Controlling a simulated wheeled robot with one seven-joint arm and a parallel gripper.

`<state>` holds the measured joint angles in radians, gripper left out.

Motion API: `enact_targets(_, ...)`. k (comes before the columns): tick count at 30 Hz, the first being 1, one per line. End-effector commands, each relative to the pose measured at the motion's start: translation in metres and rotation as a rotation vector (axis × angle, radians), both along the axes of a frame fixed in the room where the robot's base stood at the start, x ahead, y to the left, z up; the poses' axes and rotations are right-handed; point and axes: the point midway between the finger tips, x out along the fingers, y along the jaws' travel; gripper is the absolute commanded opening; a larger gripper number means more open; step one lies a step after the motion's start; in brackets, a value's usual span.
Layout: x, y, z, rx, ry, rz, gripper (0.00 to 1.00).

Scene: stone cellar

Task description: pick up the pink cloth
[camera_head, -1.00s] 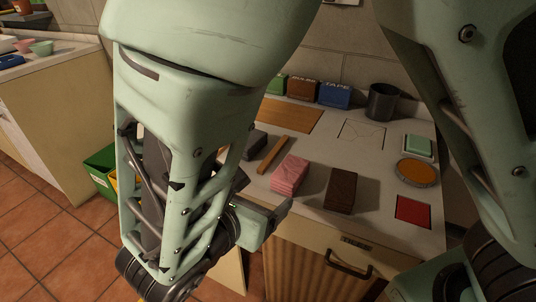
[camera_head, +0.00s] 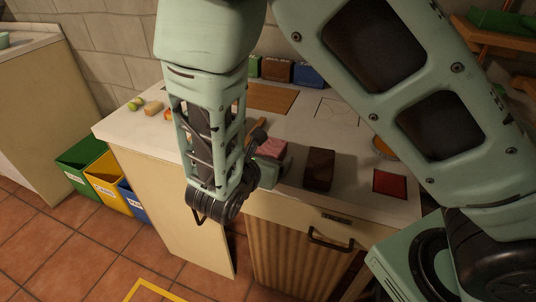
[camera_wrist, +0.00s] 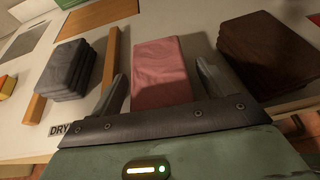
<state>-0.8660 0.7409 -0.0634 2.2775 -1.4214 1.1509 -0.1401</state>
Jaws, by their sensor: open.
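The pink cloth (camera_wrist: 160,72) lies folded in a block on the pale counter, its near end hidden by my gripper in the wrist view. In the head view only its top (camera_head: 271,148) shows behind my gripper (camera_head: 270,168). My gripper, which also shows in the wrist view (camera_wrist: 162,80), is open and empty. One finger is left of the cloth's near end and the other right of it. I cannot tell whether either finger touches the cloth.
A dark brown folded stack (camera_wrist: 265,52) lies close on the right, a grey stack (camera_wrist: 68,70) on the left. A wooden strip (camera_wrist: 109,60) lies between grey and pink. A red square (camera_head: 390,183) is further right. The counter's front has a drawer handle (camera_head: 330,240).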

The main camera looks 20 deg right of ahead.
Motion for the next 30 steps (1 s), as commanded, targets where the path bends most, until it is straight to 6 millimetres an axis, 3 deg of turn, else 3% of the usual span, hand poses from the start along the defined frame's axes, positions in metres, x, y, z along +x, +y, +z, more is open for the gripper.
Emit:
enact_targets(11, 0.008, -0.01, -0.005, 0.001, -0.001, 0.0, 0.8)
enact_targets(16, 0.008, -0.01, -0.005, 0.0, 0.0, 0.0, 0.35)
enact_targets(17, 0.008, -0.01, -0.005, 0.0, 0.0, 0.0, 0.32)
enact_targets(26, 0.008, -0.009, -0.002, 0.0, -0.001, 0.0, 0.32)
enact_targets(30, 0.008, -0.009, 0.014, 0.003, -0.005, 0.0, 0.32)
